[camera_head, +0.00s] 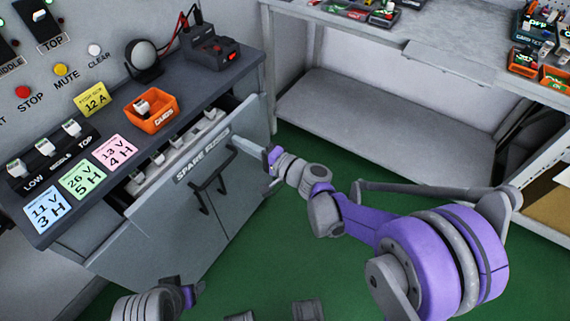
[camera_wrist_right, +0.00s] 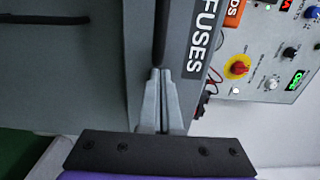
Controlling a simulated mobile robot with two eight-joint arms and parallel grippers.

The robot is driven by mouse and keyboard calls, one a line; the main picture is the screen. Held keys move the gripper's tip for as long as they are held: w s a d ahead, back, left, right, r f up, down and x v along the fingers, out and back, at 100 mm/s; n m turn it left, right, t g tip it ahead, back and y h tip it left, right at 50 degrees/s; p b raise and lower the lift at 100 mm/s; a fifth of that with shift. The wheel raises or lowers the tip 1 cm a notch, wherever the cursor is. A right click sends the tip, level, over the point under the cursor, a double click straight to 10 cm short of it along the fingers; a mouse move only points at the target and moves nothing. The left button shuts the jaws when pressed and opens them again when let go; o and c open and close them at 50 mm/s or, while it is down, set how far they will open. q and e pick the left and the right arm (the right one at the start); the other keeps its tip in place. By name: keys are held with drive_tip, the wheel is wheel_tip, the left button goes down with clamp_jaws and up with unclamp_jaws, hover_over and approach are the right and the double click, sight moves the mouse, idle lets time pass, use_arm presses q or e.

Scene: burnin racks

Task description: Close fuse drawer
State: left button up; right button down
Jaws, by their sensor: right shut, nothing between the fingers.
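The fuse drawer, labelled SPARE FUSES (camera_head: 203,156), stands partly pulled out of the grey cabinet under the dark counter. White fuses (camera_head: 157,157) show inside it in a row. My right gripper (camera_head: 236,141) is shut and empty, with its fingertips at the right part of the drawer front. In the right wrist view the shut fingers (camera_wrist_right: 160,73) point at the grey drawer front beside the FUSES label (camera_wrist_right: 198,48). A dark handle bar (camera_wrist_right: 161,30) lies just ahead of the tips; contact is unclear.
The counter holds an orange fuse bin (camera_head: 152,112), colored notes (camera_head: 115,150), switches and a dark meter box (camera_head: 211,53). Cabinet door handles (camera_head: 201,198) stick out below the drawer. A grey workbench (camera_head: 440,62) stands behind at right. Green floor is clear in front.

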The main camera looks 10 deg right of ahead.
drive_tip(key=x, duration=0.8)
use_arm(q)
drive_tip(key=shift+s+d+r+p, duration=0.15)
drive_tip(key=shift+r+p, duration=0.15)
drive_tip(key=shift+r, duration=0.15)
use_arm(e)
drive_tip(key=shift+w+r, duration=0.1)
